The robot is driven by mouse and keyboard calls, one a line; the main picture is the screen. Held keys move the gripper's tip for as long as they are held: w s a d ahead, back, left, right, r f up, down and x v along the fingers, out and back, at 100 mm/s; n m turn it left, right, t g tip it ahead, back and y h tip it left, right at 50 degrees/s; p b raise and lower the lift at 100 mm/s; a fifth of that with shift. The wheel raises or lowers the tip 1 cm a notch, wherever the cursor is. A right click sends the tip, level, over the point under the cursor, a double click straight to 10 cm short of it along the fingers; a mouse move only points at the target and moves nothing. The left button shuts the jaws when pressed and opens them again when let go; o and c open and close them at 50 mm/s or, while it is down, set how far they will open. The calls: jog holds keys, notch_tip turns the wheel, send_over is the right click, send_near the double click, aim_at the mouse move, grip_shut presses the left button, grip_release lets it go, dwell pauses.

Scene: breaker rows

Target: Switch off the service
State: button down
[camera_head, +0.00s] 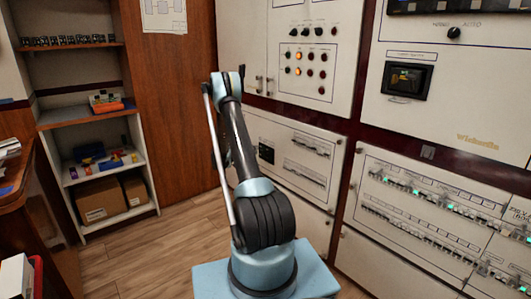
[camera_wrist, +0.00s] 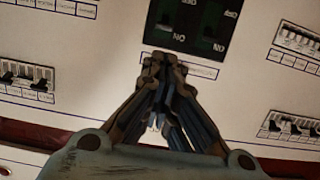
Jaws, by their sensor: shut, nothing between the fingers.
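No switch can be read as the service one; the labels are too small or blurred. In the wrist view, my gripper (camera_wrist: 164,62) is shut and empty. Its tips overlap the lower edge of a black switch block (camera_wrist: 192,22) with upside-down lettering; I cannot tell if they touch. Breaker groups sit left (camera_wrist: 26,76), lower right (camera_wrist: 293,128) and upper right (camera_wrist: 298,42) of it. In the head view, a right-hand panel (camera_head: 400,240) holds two long breaker rows, with green lights along the upper row (camera_head: 415,191). My gripper is hidden there behind my arm.
A cabinet with round knobs and orange lamps (camera_head: 299,70) stands behind my arm. A lower panel with breaker strips (camera_head: 305,172) is right beside my arm. A shelf with cardboard boxes (camera_head: 100,199) is at left. The wooden floor (camera_head: 160,255) left of my base is clear.

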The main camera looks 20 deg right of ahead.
aim_at(271, 149)
dwell(0.3)
jog(key=x, duration=1)
jog(key=shift+s+a+f, duration=0.1)
jog(key=shift+a+f, duration=0.15)
jog(key=shift+a, duration=0.05)
dwell(0.6)
jog(key=shift+a+f, duration=0.1)
jog(key=shift+s+a+f, duration=0.15)
jog(key=shift+a+f, duration=0.15)
jog(key=shift+f, duration=0.55)
jog(key=shift+s+a+f, duration=0.1)
jog(key=shift+a+f, duration=0.25)
jog(key=shift+f, duration=0.45)
jog(key=shift+s+a+f, duration=0.15)
jog(key=shift+a+f, duration=0.15)
jog(key=shift+f, duration=0.55)
